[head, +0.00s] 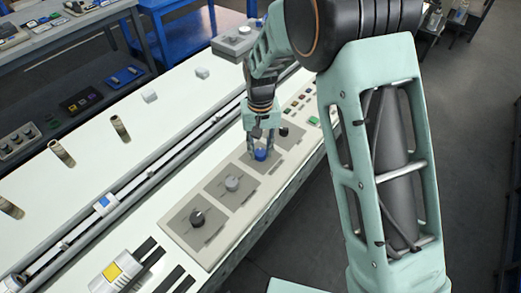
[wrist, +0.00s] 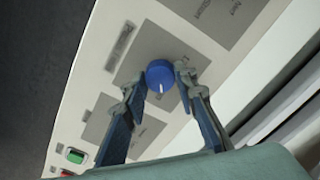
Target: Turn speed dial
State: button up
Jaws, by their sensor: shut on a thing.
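The control panel (head: 222,212) lies along the edge of a long white machine and carries a row of dials on grey plates. A blue dial (wrist: 160,75) with a white pointer mark sits between my fingertips in the wrist view. It also shows in the head view (head: 260,155), below my gripper (head: 261,147). My gripper, in the wrist view (wrist: 158,82), is shut on the blue dial, with one finger at each side of it. The label text on the dial's own plate is too small to read.
A grey dial (head: 232,184) and a black dial (head: 197,217) stand nearer on the panel. Another black knob (head: 284,131) and several small coloured buttons lie beyond. A green button (wrist: 75,156) shows in the wrist view. A rail runs along the machine's white top (head: 85,195).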

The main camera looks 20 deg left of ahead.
aim_at(261, 152)
jog(key=shift+m, duration=0.8)
jog(key=o, duration=1.2)
jog(key=shift+c, duration=0.2)
notch_tip(261, 152, up, 12)
